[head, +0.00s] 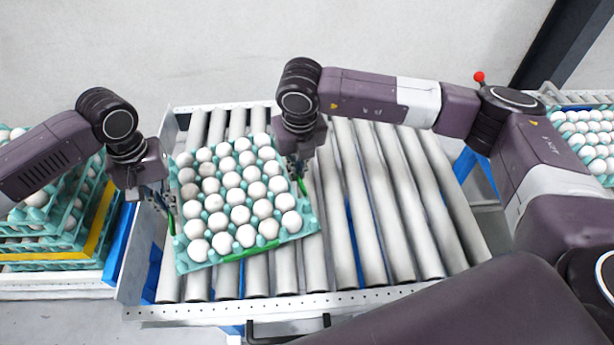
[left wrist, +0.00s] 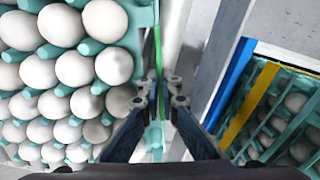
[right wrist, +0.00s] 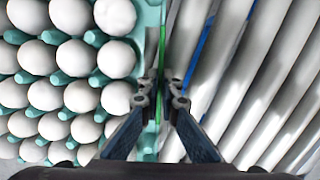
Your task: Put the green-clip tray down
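The green-clip tray (head: 310,223) is a teal egg tray full of white eggs, with green clips on its edges. In the head view it is over the left part of the roller conveyor, slightly turned. My left gripper (left wrist: 160,92) is shut on the tray's left edge at a green clip. My right gripper (right wrist: 160,92) is shut on the right edge at another green clip. In the head view the left gripper (head: 166,202) and right gripper (head: 298,170) flank the tray. I cannot tell whether the tray's underside touches the rollers.
The roller conveyor (head: 385,200) is bare to the right of the tray. Stacked egg trays with a yellow strip (head: 95,240) stand at the left beside a blue frame. Another egg tray (head: 610,180) is at the far right. A perforated metal rail (head: 290,308) runs along the front.

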